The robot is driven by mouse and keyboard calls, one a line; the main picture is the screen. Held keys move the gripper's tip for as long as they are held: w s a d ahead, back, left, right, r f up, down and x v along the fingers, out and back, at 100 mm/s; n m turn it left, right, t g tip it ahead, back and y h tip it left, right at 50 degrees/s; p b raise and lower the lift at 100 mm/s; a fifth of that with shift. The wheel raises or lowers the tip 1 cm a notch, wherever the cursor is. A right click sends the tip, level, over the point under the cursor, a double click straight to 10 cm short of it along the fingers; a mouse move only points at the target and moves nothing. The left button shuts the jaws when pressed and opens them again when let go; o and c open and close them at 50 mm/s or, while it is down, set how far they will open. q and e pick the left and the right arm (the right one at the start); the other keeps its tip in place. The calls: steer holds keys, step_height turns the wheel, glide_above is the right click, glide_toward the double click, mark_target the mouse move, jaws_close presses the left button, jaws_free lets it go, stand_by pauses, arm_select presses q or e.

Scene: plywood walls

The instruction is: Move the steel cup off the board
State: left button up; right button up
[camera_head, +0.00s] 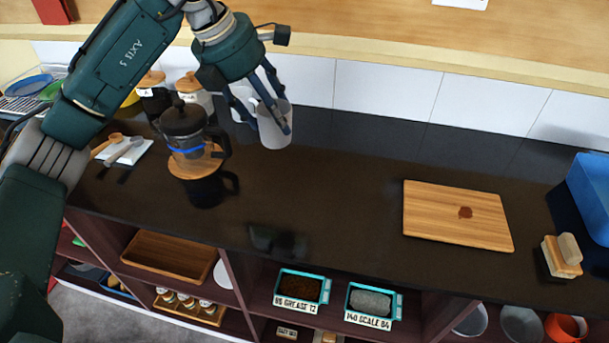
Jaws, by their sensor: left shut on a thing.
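The steel cup (274,134) shows as a pale grey cup near the back of the dark counter. Whether the cup's base touches the counter is hard to tell. The wooden board (432,225) lies flat on the right part of the counter, well apart from the cup. It bears only a small reddish-brown stain (465,212). My right gripper is out of view.
A dark-lidded press pot (186,130) on a round wooden stand (189,168) is left of the cup. Lidded jars (190,84) stand behind it. A brush (562,256) and blue bin (590,190) are at the right. The counter between cup and board is clear.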

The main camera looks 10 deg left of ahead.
arm_select(q)
step_height(320, 180, down, 17)
steer(key=p, duration=0.3)
steer(key=shift+d+f, duration=0.15)
steer(key=shift+f, duration=0.05)
steer(key=shift+w+f+p, duration=0.1)
steer(key=shift+f+p, duration=0.2)
steer(key=shift+f, duration=0.1)
steer(key=shift+f, duration=0.15)
steer(key=o, duration=1.2)
